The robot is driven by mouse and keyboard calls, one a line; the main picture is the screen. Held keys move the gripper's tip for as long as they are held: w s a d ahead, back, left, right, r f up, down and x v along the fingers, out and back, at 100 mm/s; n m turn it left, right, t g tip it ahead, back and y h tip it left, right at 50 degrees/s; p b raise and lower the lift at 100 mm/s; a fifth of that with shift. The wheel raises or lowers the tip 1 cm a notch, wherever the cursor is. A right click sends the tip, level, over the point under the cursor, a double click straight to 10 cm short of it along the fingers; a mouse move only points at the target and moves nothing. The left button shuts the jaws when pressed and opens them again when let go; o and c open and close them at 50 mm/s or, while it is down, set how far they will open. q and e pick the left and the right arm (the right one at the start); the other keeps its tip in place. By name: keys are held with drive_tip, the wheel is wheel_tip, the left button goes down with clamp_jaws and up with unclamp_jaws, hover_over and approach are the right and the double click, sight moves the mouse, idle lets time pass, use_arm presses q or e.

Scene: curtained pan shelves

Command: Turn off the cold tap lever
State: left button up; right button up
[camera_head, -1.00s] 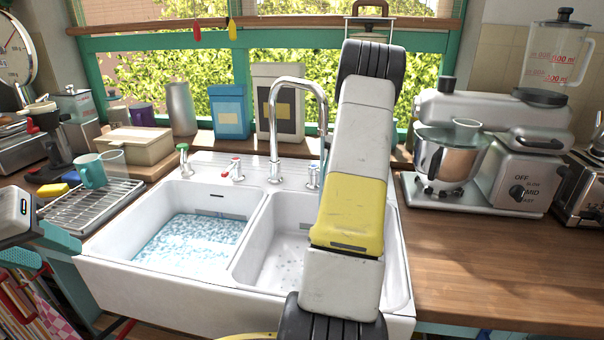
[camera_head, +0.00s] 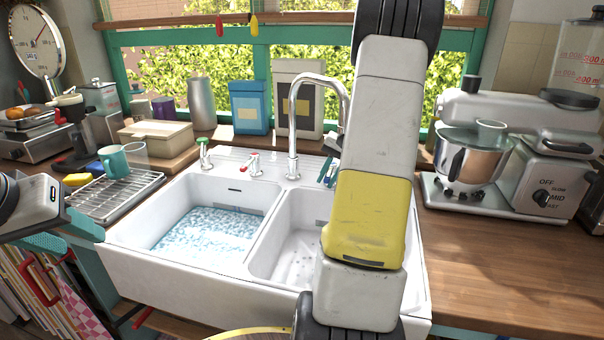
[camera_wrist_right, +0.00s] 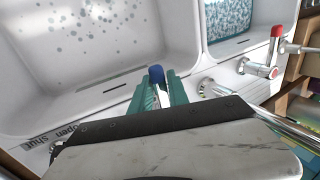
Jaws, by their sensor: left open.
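The cold tap lever, with a blue tip (camera_wrist_right: 156,73), stands on the sink's back ledge; in the head view it is partly hidden beside my right arm (camera_head: 327,172). My right gripper (camera_wrist_right: 160,92) has its teal fingers close on both sides of the lever and appears shut on it. In the head view its fingers are small and partly covered by my arm. My left gripper (camera_head: 65,235) is open and empty at the left edge, near the drying rack.
The hot tap with a red tip (camera_wrist_right: 274,33) and the curved spout (camera_head: 292,130) stand beside the cold tap. The double sink (camera_head: 190,288) has bluish water in its left basin. A stand mixer (camera_head: 470,160) is on the right counter.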

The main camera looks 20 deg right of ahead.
drive_tip(key=o, duration=0.4)
drive_tip(key=shift+d, duration=0.15)
drive_tip(key=shift+o, duration=0.2)
drive_tip(key=shift+r, duration=0.15)
